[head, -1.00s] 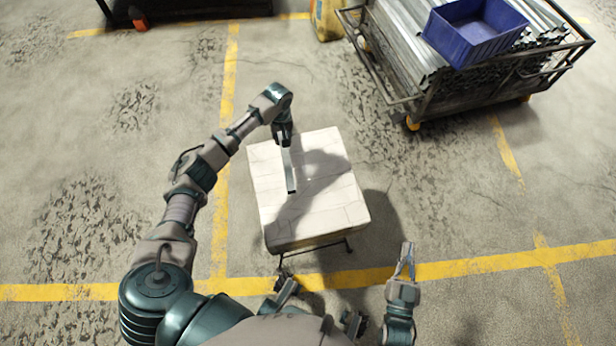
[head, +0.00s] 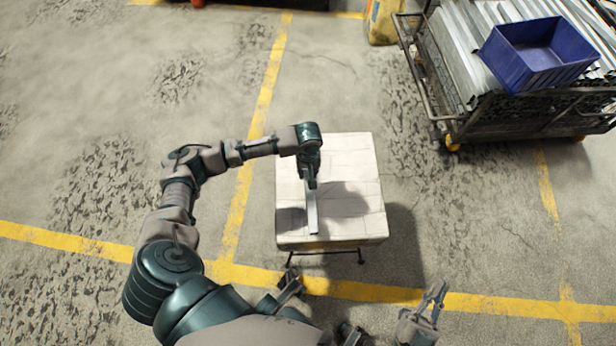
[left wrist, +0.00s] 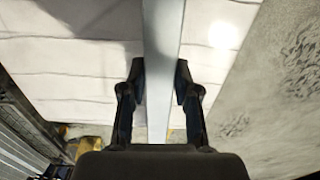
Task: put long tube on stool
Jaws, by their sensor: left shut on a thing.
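The long tube (head: 312,212) is a thin silver-grey bar. My left gripper (head: 311,182) is shut on it, above the left half of the stool. The stool (head: 355,165) has a white, plank-lined square top on dark metal legs. In the head view the tube points from the gripper towards the stool's near edge. I cannot tell whether it touches the top. In the left wrist view the tube (left wrist: 161,65) runs between the two dark fingers (left wrist: 158,88), with the white top (left wrist: 70,60) behind it. My right gripper (head: 436,294) is open and empty, low at the right of the stool.
A metal cart (head: 447,118) loaded with galvanized profiles stands at the upper right, with a blue bin (head: 540,62) on top. A yellow object (head: 383,22) stands beside the cart. Yellow lines cross the concrete floor (head: 130,120), which is clear left of the stool.

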